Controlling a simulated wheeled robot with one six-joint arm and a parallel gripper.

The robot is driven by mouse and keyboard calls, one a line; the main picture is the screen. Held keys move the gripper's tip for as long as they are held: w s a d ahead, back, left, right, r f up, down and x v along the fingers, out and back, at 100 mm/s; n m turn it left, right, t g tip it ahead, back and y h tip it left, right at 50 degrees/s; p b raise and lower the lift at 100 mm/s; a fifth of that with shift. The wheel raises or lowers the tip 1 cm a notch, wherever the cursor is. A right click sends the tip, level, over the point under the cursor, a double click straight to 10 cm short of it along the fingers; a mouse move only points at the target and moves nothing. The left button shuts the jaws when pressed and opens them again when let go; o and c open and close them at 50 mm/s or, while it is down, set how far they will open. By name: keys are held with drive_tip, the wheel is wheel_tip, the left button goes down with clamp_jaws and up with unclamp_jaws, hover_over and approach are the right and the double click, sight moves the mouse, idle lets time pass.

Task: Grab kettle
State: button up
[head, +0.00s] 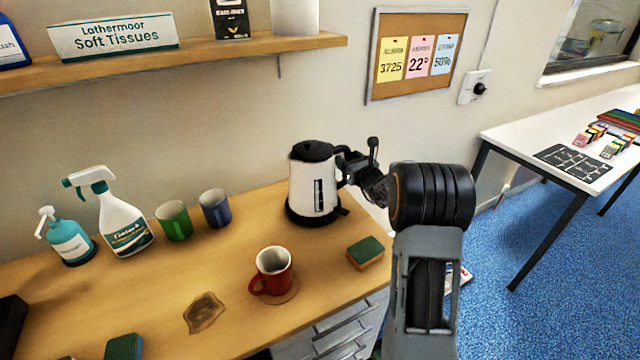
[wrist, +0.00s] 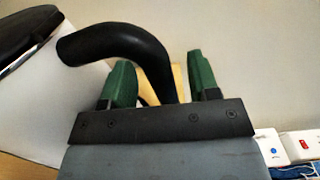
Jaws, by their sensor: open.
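The kettle (head: 314,185) is white with a black lid and stands upright on its black base on the wooden counter. Its black handle is on the right side, partly hidden by my gripper (head: 358,165). In the wrist view the curved black handle (wrist: 112,42) runs down between the two green-padded fingers of my gripper (wrist: 160,75). The fingers are open, with a gap visible on the right side of the handle. The white kettle body (wrist: 50,105) fills the left of that view.
A red mug (head: 272,272) and a green-topped sponge (head: 365,252) sit in front of the kettle. Green (head: 174,222) and blue (head: 215,208) cups and a spray bottle (head: 122,220) stand to the left. A shelf (head: 200,57) runs above.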

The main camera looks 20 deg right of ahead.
drive_tip(key=shift+w, duration=0.25)
drive_tip(key=shift+c, duration=0.2)
clamp_jaws()
idle(0.3)
drive_tip(key=shift+r, duration=0.15)
idle(0.6)
